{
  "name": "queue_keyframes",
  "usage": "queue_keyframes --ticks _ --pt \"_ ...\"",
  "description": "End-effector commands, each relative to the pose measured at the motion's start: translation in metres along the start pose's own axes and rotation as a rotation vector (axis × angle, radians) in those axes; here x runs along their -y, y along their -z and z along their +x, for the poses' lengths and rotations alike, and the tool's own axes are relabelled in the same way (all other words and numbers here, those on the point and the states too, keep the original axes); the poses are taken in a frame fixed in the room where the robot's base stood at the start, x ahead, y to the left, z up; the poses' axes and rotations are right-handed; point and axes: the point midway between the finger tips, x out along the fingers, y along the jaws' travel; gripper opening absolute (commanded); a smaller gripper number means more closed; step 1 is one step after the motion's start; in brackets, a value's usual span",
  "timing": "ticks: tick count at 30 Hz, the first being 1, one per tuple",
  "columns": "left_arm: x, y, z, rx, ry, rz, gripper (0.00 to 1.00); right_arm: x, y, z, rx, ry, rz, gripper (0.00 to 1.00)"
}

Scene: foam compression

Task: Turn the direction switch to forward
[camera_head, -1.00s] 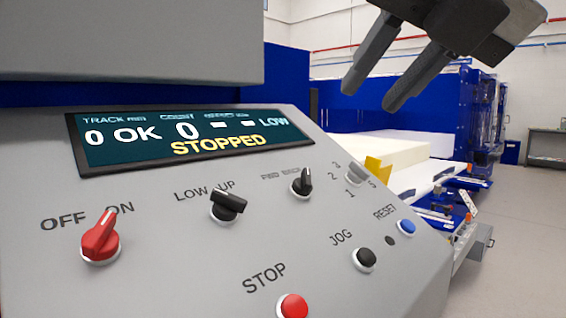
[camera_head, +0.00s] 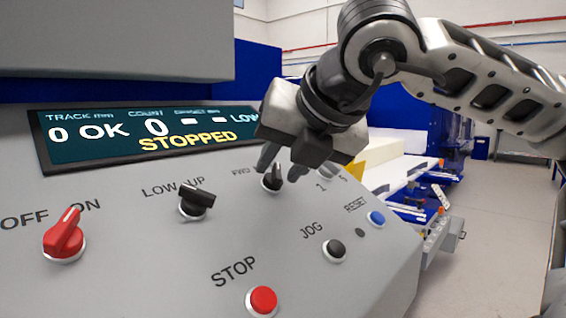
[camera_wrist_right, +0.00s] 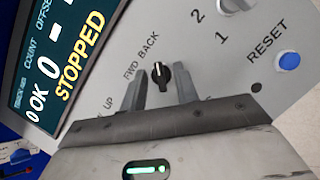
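The direction switch (camera_head: 272,184) is a small black rotary knob on the grey sloped panel, under the FWD and BACK labels. In the right wrist view the knob (camera_wrist_right: 160,76) has a white mark that points toward the BACK side. My right gripper (camera_head: 281,164) is over the switch, fingers pointing down at the panel. In the right wrist view its two fingers (camera_wrist_right: 159,72) are open, one on each side of the knob, with small gaps visible. In the head view the gripper partly covers the labels. My left gripper is not in view.
The display (camera_head: 150,135) reads STOPPED. Nearby controls are the LOW/UP switch (camera_head: 195,205), the red OFF/ON switch (camera_head: 64,238), the JOG button (camera_head: 334,249), the blue RESET button (camera_head: 376,217) and the red STOP button (camera_head: 262,300). A numbered dial lies just right of the gripper.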

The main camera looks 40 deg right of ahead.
Motion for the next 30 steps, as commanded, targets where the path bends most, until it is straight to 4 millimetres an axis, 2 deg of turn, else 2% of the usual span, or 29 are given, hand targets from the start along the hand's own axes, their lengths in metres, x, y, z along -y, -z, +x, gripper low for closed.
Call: queue_keyframes --ticks 8,11,12,22,30 --pt "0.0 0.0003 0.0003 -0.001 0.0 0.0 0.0 0.0 0.0002 0.0018 -0.001 0.0 0.0 0.31" --pt "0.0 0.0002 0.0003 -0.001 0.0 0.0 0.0 0.0 0.0002 0.0016 -0.001 0.0 0.0 0.06" --pt "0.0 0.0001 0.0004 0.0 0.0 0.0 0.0 0.0001 0.0002 0.0016 -0.001 0.0 0.0 0.01" --pt "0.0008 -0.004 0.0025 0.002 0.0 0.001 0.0 0.0005 0.0008 0.002 0.0 -0.012 -0.03 0.01" --pt "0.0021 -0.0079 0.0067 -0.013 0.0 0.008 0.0 0.0016 0.0017 0.0028 0.001 -0.064 -0.172 0.01"
